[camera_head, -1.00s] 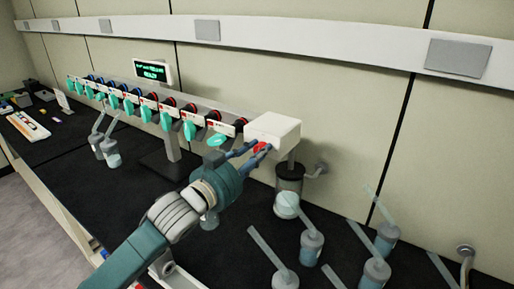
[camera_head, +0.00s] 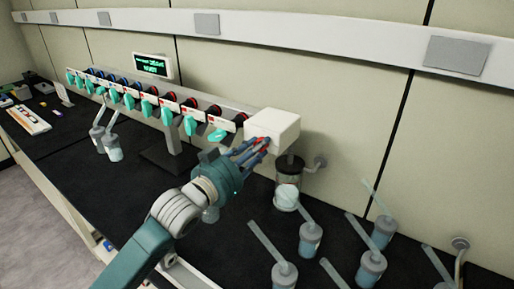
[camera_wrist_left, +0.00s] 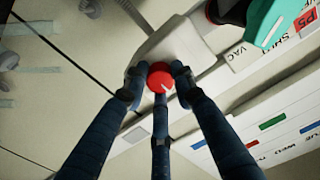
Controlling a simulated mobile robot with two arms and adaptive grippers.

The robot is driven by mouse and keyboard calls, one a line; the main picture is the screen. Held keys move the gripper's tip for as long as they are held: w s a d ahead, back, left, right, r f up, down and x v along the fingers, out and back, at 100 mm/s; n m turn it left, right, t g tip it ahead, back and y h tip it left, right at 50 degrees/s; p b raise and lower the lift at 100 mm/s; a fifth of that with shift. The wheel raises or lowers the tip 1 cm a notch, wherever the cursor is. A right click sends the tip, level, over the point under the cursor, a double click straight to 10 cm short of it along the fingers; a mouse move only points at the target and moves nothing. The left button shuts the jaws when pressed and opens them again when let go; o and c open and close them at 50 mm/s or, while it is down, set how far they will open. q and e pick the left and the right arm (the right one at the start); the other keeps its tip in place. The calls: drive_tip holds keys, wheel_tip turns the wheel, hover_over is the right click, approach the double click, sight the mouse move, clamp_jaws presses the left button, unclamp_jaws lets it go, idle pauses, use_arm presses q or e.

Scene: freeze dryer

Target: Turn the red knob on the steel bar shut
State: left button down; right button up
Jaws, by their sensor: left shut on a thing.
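The red knob (camera_wrist_left: 160,76) sits on the face of the white box at the end of the steel bar (camera_head: 227,106). In the left wrist view it lies between the fingertips, with a pale pointer mark on its face. In the head view only bits of the knob (camera_head: 263,141) show between the fingers. My left gripper (camera_head: 259,145) has its blue fingers closed around the knob; it also fills the left wrist view (camera_wrist_left: 159,83). My right gripper is not in view.
Several teal-handled valves (camera_head: 190,124) line the bar left of the white box (camera_head: 273,127). Below the box stands a dark-topped cylinder (camera_head: 288,184). Several flasks with glass tubes (camera_head: 310,240) stand at the right of the black bench. A small display (camera_head: 152,66) stands behind the bar.

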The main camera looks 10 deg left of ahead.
use_arm(q)
drive_tip(key=shift+f, duration=0.1)
drive_tip(key=c, duration=1.4)
unclamp_jaws()
drive_tip(key=v, duration=1.2)
